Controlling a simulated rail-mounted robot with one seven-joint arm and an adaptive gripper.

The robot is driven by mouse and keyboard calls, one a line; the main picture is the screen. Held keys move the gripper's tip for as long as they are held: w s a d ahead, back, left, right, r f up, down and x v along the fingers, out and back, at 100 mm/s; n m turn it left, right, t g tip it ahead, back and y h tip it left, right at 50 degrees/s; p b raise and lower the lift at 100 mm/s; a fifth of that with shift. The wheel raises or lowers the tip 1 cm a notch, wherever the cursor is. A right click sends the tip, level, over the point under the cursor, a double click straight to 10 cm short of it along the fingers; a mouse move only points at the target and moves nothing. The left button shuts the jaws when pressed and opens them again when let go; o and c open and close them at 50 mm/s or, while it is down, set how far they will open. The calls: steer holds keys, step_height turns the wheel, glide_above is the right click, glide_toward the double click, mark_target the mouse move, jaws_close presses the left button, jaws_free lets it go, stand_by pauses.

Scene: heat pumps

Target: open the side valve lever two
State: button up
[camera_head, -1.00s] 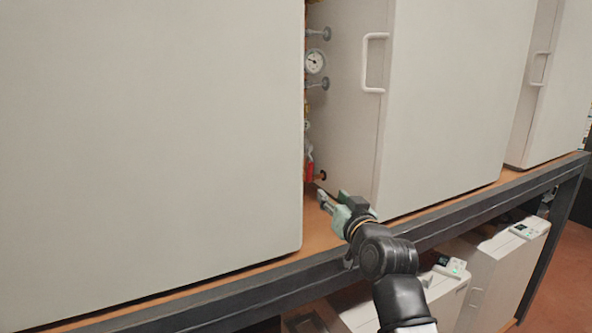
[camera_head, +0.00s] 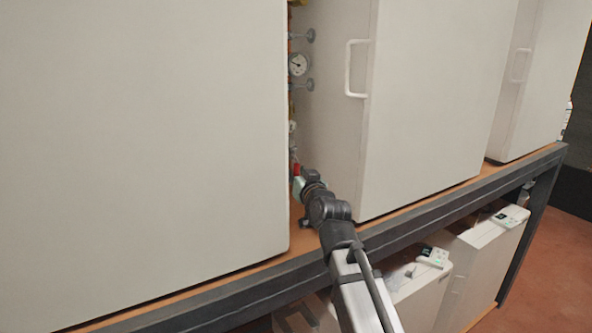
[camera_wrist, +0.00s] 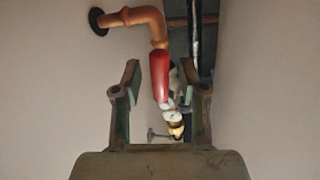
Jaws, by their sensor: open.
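A red valve lever (camera_wrist: 160,76) shows in the wrist view, in front of a pale valve fitting and below a copper elbow pipe (camera_wrist: 142,17). In the head view only a small red part of the lever (camera_head: 296,168) shows above my gripper. My gripper (camera_wrist: 160,78) is open, with one finger on each side of the lever in the picture. I cannot tell whether the lever lies between the fingertips or beyond them. In the head view my gripper (camera_head: 298,186) reaches into the gap between two white cabinets, its tips partly hidden.
The left cabinet (camera_head: 140,130) and the right cabinet (camera_head: 420,100), with a white handle (camera_head: 349,68), wall in the narrow gap. A gauge (camera_head: 298,64) and pipe fittings sit above the lever. A dark-framed shelf (camera_head: 440,198) runs below.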

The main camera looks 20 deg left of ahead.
steer(key=shift+w+a, duration=0.15)
steer(key=shift+w, duration=0.05)
jaws_close()
steer(key=shift+f, duration=0.1)
